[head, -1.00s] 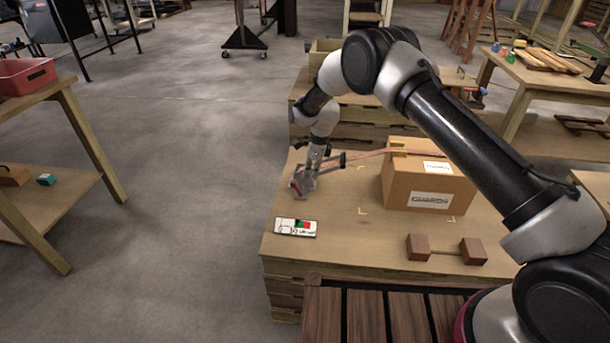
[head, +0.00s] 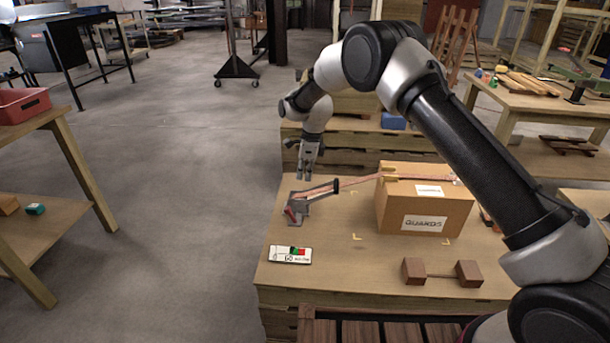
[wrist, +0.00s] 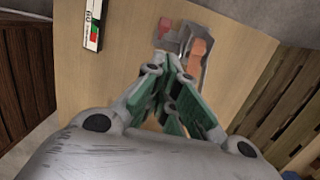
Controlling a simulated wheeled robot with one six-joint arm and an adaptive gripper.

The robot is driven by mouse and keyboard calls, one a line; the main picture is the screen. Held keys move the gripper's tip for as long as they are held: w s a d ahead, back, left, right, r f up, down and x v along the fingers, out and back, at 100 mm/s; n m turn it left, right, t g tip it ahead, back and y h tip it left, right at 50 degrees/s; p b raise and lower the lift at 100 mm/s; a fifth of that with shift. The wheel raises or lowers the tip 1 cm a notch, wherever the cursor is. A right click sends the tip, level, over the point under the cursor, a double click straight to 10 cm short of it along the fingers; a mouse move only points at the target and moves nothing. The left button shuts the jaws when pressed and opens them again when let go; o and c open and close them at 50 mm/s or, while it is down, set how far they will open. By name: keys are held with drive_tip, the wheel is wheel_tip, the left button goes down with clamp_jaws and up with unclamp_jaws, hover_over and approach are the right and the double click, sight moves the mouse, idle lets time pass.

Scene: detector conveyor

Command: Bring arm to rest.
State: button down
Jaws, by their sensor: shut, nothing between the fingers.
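My gripper (head: 306,178) hangs fingers down above the back left part of the wooden table (head: 340,269) in the head view. It is shut and empty. In the wrist view the closed fingers (wrist: 172,62) show in front of a grey device with an orange part (wrist: 199,52) on the table. In the head view this grey tape-dispenser-like device (head: 305,203) stands just below and in front of my gripper, apart from it as far as I can tell.
A cardboard box marked "GUARDS" (head: 421,211) stands right of the device. A white card with green and red patches (head: 290,255) lies near the front left edge. Two brown blocks joined by a bar (head: 441,272) lie front right. Open floor lies left.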

drive_tip(key=s+d+f+n+g+h, duration=0.1)
drive_tip(key=s+d+f+n+g, duration=0.1)
drive_tip(key=s+d+n, duration=0.55)
drive_tip(key=s+d+r+n, duration=0.65)
drive_tip(key=d+r, duration=0.25)
drive_tip(key=r, duration=0.2)
drive_tip(key=s+d+r+n, duration=0.6)
drive_tip(key=s+d+r, duration=0.2)
drive_tip(key=d+r, duration=0.3)
drive_tip(key=s+d+r+t, duration=0.3)
drive_tip(key=s+d+r, duration=0.3)
drive_tip(key=s, duration=0.4)
drive_tip(key=s+d+r+m+t, duration=0.1)
drive_tip(key=s+d+r+t, duration=0.2)
drive_tip(key=s+d+r, duration=0.4)
drive_tip(key=shift+s+d+m+h, duration=0.35)
drive_tip(key=shift+s+d, duration=0.6)
drive_tip(key=shift+s, duration=0.7)
